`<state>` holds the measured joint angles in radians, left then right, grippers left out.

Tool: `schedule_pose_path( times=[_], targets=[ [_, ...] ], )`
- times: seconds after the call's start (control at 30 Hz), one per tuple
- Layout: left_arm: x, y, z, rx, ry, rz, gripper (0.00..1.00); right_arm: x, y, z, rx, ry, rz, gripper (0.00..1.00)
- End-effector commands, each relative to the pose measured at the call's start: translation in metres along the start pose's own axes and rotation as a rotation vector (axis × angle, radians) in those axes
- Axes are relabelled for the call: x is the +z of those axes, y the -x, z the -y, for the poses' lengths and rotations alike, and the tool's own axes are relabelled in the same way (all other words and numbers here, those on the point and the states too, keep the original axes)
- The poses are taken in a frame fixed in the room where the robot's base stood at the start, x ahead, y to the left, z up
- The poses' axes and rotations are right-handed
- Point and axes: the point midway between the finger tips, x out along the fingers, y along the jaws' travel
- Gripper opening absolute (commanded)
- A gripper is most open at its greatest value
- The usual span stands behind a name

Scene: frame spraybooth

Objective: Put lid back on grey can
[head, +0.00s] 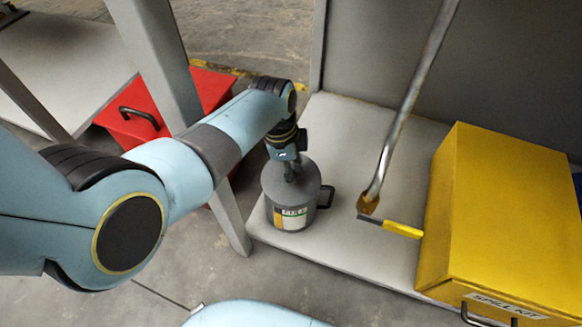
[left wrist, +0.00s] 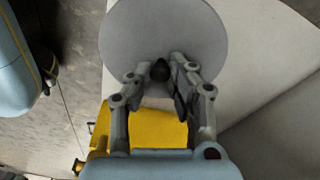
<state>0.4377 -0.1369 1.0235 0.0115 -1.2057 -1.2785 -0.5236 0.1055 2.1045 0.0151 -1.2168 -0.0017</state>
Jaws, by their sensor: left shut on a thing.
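The grey can (head: 290,207) stands upright on the pale shelf, with a label on its front and a dark handle on its right side. A round grey lid (head: 308,172) shows at the can's top; it fills the upper middle of the left wrist view (left wrist: 165,30). My left gripper (head: 290,172) comes down from above and is shut on the lid's dark knob (left wrist: 160,70). The lid looks level and in line with the can, but I cannot tell whether it touches the rim. The can's opening is hidden. My right gripper is not in view.
The pale shelf (head: 350,140) has free room behind the can. A metal rod (head: 412,95) with a brass tip and a yellow-and-dark handled tool (head: 402,229) are to the right, beside a yellow spill-kit box (head: 500,215). A red box (head: 205,88) and grey post (head: 155,60) are left.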

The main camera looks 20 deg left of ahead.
Motion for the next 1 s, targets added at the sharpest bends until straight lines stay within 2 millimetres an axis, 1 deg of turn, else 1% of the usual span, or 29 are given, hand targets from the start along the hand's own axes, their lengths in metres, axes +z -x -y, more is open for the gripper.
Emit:
schedule_pose_path(
  times=[0.27, 0.3, 0.47, 0.67, 0.83, 1.0],
  targets=[
    [0.0002, -0.0003, -0.0001, 0.0, 0.0, 0.0, 0.0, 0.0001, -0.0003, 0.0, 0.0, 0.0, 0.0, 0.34],
    [0.0002, -0.0003, -0.0001, 0.0, 0.0, 0.0, 0.23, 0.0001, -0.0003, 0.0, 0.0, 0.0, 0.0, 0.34],
    [0.0002, -0.0003, -0.0002, 0.0, 0.0, 0.0, 0.44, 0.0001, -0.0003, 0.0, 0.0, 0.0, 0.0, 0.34],
    [0.0002, -0.0004, -0.0002, 0.001, 0.0, 0.0, 0.45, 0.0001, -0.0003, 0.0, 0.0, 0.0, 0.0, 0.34],
    [0.0002, -0.0004, -0.0004, 0.001, 0.0, 0.0, 0.68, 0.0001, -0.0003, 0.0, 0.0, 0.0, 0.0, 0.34],
    [0.0002, -0.0004, -0.0003, 0.001, 0.0, 0.0, 0.69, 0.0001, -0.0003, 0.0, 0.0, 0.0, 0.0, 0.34]
  ],
)
